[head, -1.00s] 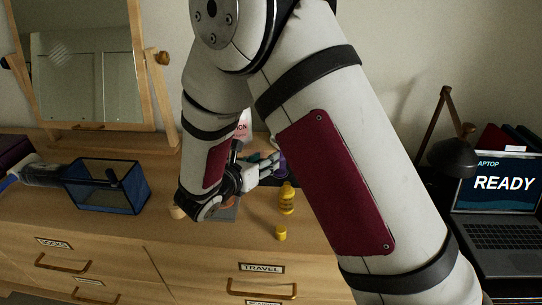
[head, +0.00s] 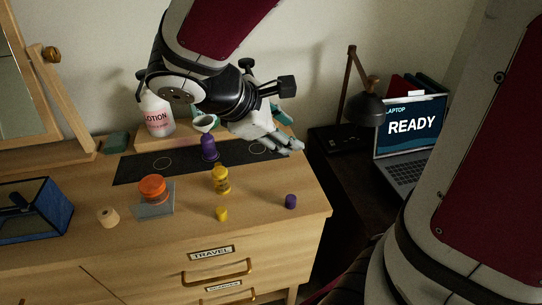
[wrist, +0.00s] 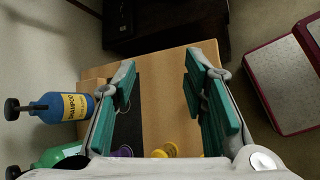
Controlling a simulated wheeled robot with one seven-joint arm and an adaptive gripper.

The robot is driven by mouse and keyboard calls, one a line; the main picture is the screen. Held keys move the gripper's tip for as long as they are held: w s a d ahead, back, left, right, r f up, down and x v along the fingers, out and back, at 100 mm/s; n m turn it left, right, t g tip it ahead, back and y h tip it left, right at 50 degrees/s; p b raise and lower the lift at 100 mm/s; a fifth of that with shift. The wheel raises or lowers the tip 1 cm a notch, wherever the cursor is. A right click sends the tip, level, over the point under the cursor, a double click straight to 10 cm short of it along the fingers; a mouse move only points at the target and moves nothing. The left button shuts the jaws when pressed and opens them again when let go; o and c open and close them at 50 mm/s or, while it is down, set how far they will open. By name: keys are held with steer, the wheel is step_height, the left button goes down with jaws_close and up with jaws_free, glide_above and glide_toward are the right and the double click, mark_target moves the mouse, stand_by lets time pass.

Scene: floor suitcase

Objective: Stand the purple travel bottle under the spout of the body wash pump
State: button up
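The purple travel bottle (head: 208,148) stands upright, uncapped, on the dark mat on the dresser top. It shows partly at the lower edge of the wrist view (wrist: 122,152). My gripper (head: 290,138) is open and empty, above the mat's right end, to the right of the bottle and apart from it. In the wrist view its teal-padded fingers (wrist: 160,62) are spread with nothing between them. A green bottle (wrist: 58,156) with a dark pump head may be the body wash; its label is not readable. My arm mostly hides the pump bottles in the head view.
A blue shampoo pump (wrist: 62,106) and a lotion pump (head: 158,116) stand at the back. A yellow bottle (head: 220,181), yellow cap (head: 221,214), purple cap (head: 291,202) and orange jar (head: 153,189) occupy the front. The dresser ends at right, before the laptop (head: 408,140).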

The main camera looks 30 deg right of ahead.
steer(key=s+a+r+m+t+y, duration=0.1)
steer(key=s+a+m+y, duration=0.2)
steer(key=s+m+y, duration=0.1)
steer(key=s+a+r+m+t+y, duration=0.1)
steer(key=s+a+m+y, duration=0.3)
steer(key=s+m, duration=0.3)
steer(key=shift+s+r+m+t+y, duration=0.3)
steer(key=shift+s+y, duration=0.2)
steer(key=shift+s, duration=0.35)
steer(key=shift+a, duration=0.1)
step_height(320, 180, up, 2)
steer(key=shift+r+p, duration=0.1)
steer(key=shift+p, duration=0.8)
